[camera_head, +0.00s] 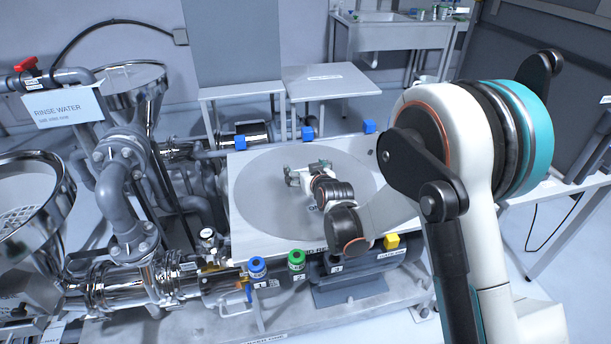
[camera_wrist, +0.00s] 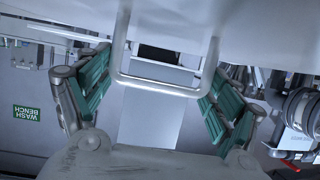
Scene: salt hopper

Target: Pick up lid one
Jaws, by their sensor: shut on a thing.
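A wide, flat grey round lid (camera_head: 262,205) lies on, or just above, a white board (camera_head: 243,240) in the head view; I cannot tell which. A small label on the lid is mostly hidden by my arm, so its number is not readable. My gripper (camera_head: 305,174) is over the middle of the lid. In the wrist view, my gripper (camera_wrist: 163,98) has its green pads on both sides of a pale U-shaped handle (camera_wrist: 165,87) and is shut on it. The lid's pale surface (camera_wrist: 255,32) fills the top of that view.
Steel hoppers (camera_head: 130,85) and grey pipes (camera_head: 118,190) crowd the left. A sink bench (camera_head: 400,35) is behind.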

